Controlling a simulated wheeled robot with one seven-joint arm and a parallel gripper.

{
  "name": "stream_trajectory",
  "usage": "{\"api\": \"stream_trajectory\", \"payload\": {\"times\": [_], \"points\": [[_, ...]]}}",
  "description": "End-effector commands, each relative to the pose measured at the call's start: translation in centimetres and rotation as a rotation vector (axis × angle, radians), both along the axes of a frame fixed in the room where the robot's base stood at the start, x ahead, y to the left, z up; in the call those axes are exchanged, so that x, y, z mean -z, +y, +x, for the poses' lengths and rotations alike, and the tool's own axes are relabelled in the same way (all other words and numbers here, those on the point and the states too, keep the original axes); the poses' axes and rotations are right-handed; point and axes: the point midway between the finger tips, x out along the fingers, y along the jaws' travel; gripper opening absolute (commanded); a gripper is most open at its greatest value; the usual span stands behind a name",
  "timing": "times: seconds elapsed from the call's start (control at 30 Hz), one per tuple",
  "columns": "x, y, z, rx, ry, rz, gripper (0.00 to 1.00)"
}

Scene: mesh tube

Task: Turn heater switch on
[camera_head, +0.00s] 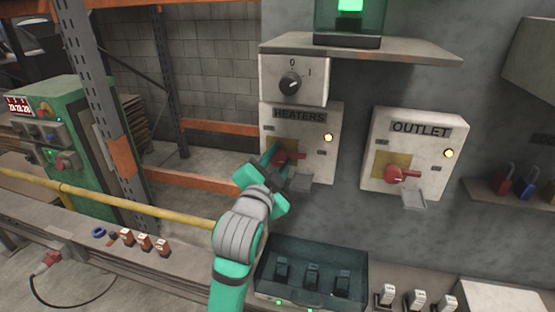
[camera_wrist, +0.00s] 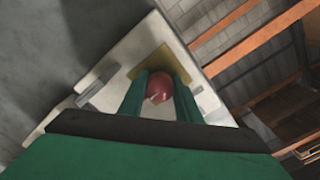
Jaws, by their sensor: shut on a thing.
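The heaters box (camera_head: 318,130) is a white wall panel labelled HEATERS, with a lit yellow lamp at its right. Its red rotary switch (camera_head: 290,158) sits on a yellow plate and is partly hidden by my gripper (camera_head: 276,160). In the wrist view, the red switch (camera_wrist: 159,88) lies between the two green fingers of my gripper (camera_wrist: 160,88), which are closed on it. The switch's exact angle is hard to tell. Above the box is a white panel with a black 0/I knob (camera_head: 290,84).
The outlet box (camera_head: 413,150) with a red handle (camera_head: 402,174) is to the right. A grey shelf (camera_head: 360,46) carrying a green light juts out above. A dark transparent case (camera_head: 312,275) stands below. A metal rack post (camera_head: 100,100) and yellow pipe (camera_head: 110,199) are at left.

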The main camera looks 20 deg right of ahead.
Motion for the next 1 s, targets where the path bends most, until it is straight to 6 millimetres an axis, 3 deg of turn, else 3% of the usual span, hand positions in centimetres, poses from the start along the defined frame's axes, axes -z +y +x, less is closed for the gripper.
{"api": "stream_trajectory", "payload": {"times": [0.77,0.8,0.83,1.0], "points": [[-0.01,-0.02,-0.04,0.001,-0.053,0.079,0.08],[-0.01,-0.02,-0.04,0.001,-0.053,0.079,0.4],[-0.01,-0.02,-0.04,0.001,-0.053,0.079,0.47],[-0.01,-0.02,-0.02,0.0,-0.053,0.078,0.49]]}}
